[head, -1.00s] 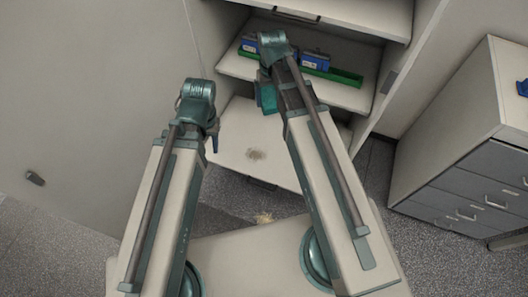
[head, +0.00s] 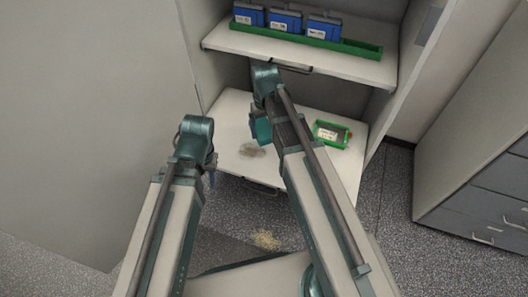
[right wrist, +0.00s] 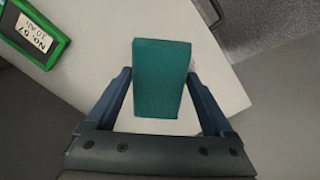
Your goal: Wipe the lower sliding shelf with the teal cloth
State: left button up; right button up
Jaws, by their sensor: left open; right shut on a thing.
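The lower sliding shelf (head: 232,112) is a pale board pulled out of the cabinet, with a brownish smudge (head: 252,150) near its front left. My right gripper (right wrist: 162,100) is shut on the teal cloth (right wrist: 162,72), a block-like piece between its two fingers. In the head view the cloth (head: 262,131) shows over the shelf, just behind the smudge; I cannot tell whether it touches the board. My left gripper (head: 211,172) is open and empty, at the left of the shelf's front edge; its fingers are mostly hidden by my arm.
A green tray (head: 345,136) with a labelled item stands on the lower shelf's right side. The upper shelf (head: 225,38) above holds several blue batteries (head: 285,20) in a long green tray (head: 345,44). Tan crumbs (head: 267,240) lie on the floor. A drawer unit (head: 480,190) stands right.

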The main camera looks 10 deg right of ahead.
pick_arm(q)
notch_tip(320, 180, down, 6)
jog(key=b, duration=0.4)
jog(key=shift+r, duration=0.15)
pick_arm(e)
notch_tip(320, 180, down, 6)
jog(key=shift+w+r, duration=0.15)
